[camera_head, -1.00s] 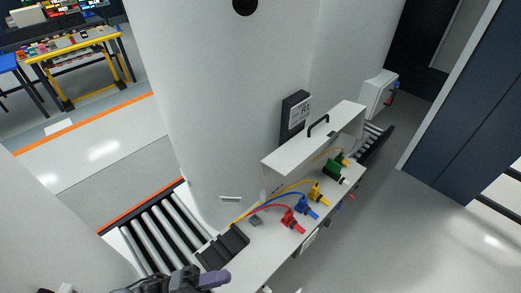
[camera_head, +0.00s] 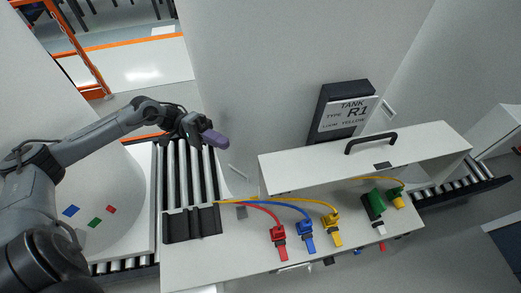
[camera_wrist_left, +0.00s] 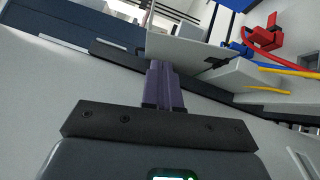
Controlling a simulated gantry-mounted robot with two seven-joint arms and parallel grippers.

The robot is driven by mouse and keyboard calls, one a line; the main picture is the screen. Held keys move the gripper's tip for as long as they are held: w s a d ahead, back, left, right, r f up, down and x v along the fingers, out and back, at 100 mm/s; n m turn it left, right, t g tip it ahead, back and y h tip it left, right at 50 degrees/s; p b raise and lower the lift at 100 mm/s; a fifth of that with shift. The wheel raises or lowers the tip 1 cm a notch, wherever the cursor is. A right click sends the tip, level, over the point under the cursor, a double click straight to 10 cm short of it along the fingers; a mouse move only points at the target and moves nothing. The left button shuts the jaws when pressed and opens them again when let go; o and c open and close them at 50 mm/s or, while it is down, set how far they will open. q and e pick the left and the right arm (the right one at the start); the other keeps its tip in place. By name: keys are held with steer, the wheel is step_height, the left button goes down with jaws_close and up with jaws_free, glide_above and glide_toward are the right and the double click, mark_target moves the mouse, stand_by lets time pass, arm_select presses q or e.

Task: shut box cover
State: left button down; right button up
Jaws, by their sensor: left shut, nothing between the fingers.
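The white box cover (camera_head: 420,140) with a black handle (camera_head: 371,142) stands raised at the back of the white box (camera_head: 190,262). The front is open, and cables and connectors are exposed. My left gripper (camera_head: 215,138), with purple fingers, is shut and empty. It is left of the cover, beside the tank and above the rollers, apart from the cover. In the left wrist view the shut fingers (camera_wrist_left: 162,85) point toward a white panel (camera_wrist_left: 185,48); I cannot tell which panel it is. My right gripper is not in view.
Red (camera_head: 279,240), blue (camera_head: 306,232) and yellow (camera_head: 332,225) connectors sit along the front, with a green one (camera_head: 374,205) further right. A black tray (camera_head: 190,224) lies at the left end. The large white tank (camera_head: 290,70) with a label stands behind. Rollers (camera_head: 180,175) run at left.

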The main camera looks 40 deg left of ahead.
arm_select(q)
steer(key=w+d+r+p, duration=0.1)
steer(key=d, duration=0.8)
steer(key=shift+w+d+r+p, duration=0.25)
steer(key=shift+p, duration=0.15)
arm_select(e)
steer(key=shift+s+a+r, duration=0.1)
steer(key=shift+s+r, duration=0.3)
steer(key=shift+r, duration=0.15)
arm_select(q)
steer(key=shift+d+m, duration=0.1)
steer(key=shift+m, duration=0.2)
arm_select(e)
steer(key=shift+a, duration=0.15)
